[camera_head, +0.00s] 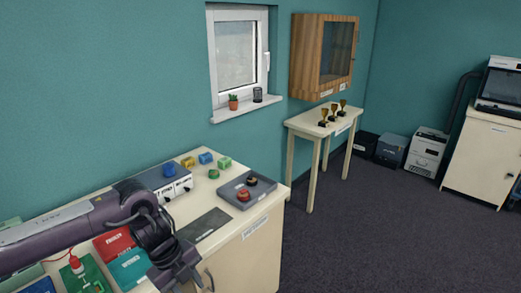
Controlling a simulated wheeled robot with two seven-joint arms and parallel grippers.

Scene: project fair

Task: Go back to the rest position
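My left arm reaches in from the left edge, over the cream worktable (258,240). My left gripper (182,277) hangs near the table's front edge, pointing down at the bottom of the view. Its fingertips are dark and partly cut off, so I cannot tell whether it is open or shut. I see nothing clearly held in it. My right gripper is not in view.
A trophy table (313,122) stands behind. Dark carpet (370,220) at right is clear.

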